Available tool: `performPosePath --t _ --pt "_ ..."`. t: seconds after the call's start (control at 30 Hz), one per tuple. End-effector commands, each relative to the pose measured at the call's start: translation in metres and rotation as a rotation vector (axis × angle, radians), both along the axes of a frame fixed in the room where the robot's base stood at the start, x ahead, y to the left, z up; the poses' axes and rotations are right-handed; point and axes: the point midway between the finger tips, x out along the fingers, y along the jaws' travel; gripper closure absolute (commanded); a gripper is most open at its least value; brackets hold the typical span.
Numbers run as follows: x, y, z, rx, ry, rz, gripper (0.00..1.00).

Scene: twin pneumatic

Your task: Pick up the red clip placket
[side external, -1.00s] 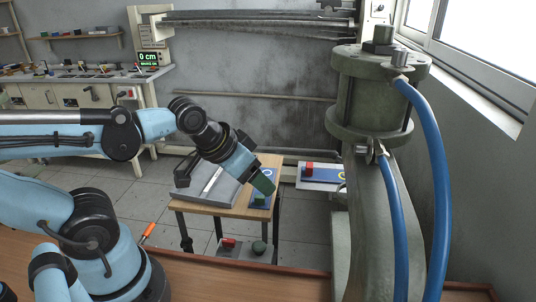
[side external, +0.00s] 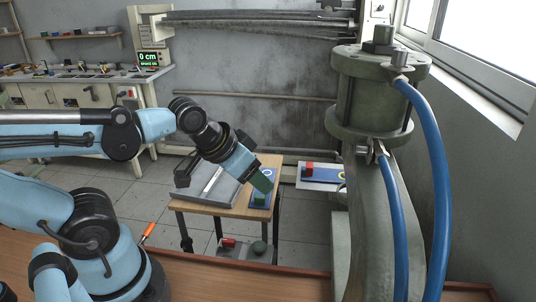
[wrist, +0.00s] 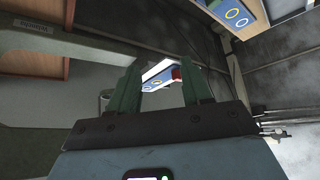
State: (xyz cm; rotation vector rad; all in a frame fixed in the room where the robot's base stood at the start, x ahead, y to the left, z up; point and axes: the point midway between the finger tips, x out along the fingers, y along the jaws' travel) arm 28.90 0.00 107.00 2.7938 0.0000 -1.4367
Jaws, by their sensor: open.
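A blue and white placket (side external: 328,176) with a red clip (side external: 308,168) on its left end lies behind and right of the small wooden table in the side view. The wrist view shows a blue and white piece (wrist: 158,77) with a red part (wrist: 177,73) between my fingers, farther off. My gripper (side external: 264,180), with dark green fingers, points down to the right above the table's right side. In the wrist view my gripper (wrist: 160,85) is open, with nothing held between its fingers.
A blue placket with a green clip (side external: 260,198) lies on the wooden table, close to my fingers. A grey sloped tray (side external: 207,184) is left of it. A control box with a red and a green button (side external: 241,248) stands below. A large cylinder press with blue hoses (side external: 375,90) stands right.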

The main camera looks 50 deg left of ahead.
Motion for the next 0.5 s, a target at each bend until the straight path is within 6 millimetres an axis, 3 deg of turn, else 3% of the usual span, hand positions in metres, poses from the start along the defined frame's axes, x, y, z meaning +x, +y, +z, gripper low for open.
performPosePath --t 0.27,0.5 --pt "0.002 0.0 0.003 -0.005 0.008 0.009 0.51" --pt "0.034 0.005 0.036 -0.069 0.11 0.121 0.51"
